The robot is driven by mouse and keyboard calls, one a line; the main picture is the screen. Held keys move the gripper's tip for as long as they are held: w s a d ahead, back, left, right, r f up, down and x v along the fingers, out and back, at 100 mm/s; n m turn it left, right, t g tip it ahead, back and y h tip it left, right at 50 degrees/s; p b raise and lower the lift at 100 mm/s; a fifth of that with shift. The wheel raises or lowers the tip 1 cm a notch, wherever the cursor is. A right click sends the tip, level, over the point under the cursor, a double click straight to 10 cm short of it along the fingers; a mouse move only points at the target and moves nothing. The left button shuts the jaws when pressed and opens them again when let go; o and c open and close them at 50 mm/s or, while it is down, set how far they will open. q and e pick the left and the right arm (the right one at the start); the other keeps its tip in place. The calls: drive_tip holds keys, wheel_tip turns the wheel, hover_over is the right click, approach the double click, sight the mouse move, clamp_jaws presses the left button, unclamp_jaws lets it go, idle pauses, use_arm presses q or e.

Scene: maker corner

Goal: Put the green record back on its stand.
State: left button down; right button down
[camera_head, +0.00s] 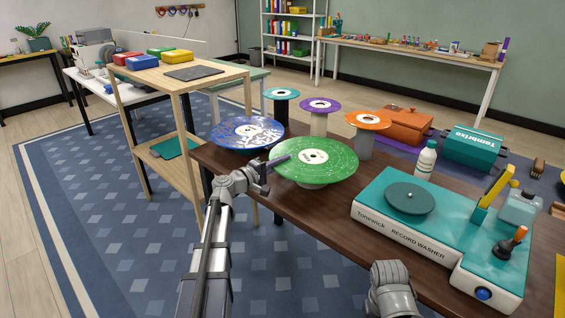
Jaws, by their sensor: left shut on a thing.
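The green record (325,171) with a white label is level at the table's near left. A pale round piece (314,186) shows just under it, probably its stand; the record hides most of this piece, and I cannot tell whether the two touch. My left gripper (264,178) is at the record's left rim, shut on that rim. Of my right arm, only a grey part shows at the bottom; its fingers are out of view.
A blue-and-white record (240,136) is close on the left. Teal (282,93), purple (320,103) and orange (368,119) records sit on stands behind. The record washer (400,232) fills the right front, with a white bottle (426,160) behind it. A wooden shelf unit (150,75) stands left.

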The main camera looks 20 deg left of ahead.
use_arm(q)
drive_tip(key=shift+f, duration=0.2)
idle(0.3)
drive_tip(key=c, duration=0.9)
unclamp_jaws()
drive_tip(key=shift+s, duration=0.1)
drive_tip(key=v, duration=0.7)
drive_tip(key=shift+s+a, duration=0.15)
drive_tip(key=shift+s, duration=0.15)
